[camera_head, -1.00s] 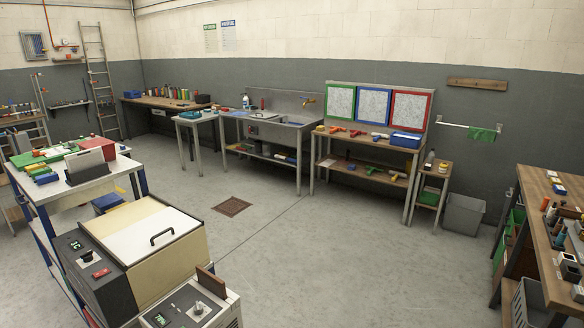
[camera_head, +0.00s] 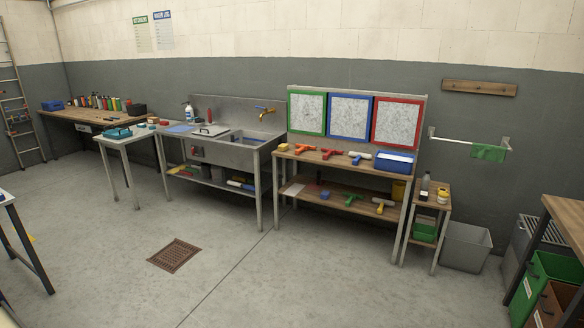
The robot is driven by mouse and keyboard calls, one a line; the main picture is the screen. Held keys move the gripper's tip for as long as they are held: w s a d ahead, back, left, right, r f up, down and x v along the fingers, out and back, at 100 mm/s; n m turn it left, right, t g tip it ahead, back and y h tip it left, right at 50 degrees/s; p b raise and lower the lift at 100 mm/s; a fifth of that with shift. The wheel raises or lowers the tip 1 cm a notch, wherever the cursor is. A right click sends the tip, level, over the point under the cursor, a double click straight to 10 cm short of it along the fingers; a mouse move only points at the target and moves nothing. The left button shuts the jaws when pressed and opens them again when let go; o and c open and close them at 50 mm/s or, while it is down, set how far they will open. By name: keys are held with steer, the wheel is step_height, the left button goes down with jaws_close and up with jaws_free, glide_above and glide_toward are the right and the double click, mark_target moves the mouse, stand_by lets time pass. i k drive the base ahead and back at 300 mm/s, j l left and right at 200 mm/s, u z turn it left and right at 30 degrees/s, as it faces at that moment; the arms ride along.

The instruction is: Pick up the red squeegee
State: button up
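A red squeegee (camera_head: 329,153) appears to lie on the wooden top of a bench (camera_head: 340,163), below the three framed panels in the head view. An orange-red tool of similar shape (camera_head: 303,149) lies just to its left. A blue-and-white item (camera_head: 358,155) lies to its right. The tools are small, so their exact shapes are hard to tell. My gripper is not in view.
A blue bin (camera_head: 395,162) stands at the bench top's right end. The lower shelf holds a green squeegee (camera_head: 351,198) and a yellow one (camera_head: 382,206). A sink (camera_head: 222,150) stands left. Open floor with a drain grate (camera_head: 174,255) lies in front.

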mark_target(332, 152)
steer(key=i, duration=2.35)
steer(key=i+j+z, duration=0.1)
steer(key=i, duration=1.05)
steer(key=i+j, duration=0.1)
steer(key=i, duration=1.1)
steer(key=i+j+z, duration=0.1)
steer(key=i+z, duration=0.2)
steer(key=i+j+z, duration=0.3)
steer(key=i, duration=0.2)
steer(key=i+j+z, duration=0.25)
steer(key=i, duration=0.15)
steer(key=i+l, duration=0.05)
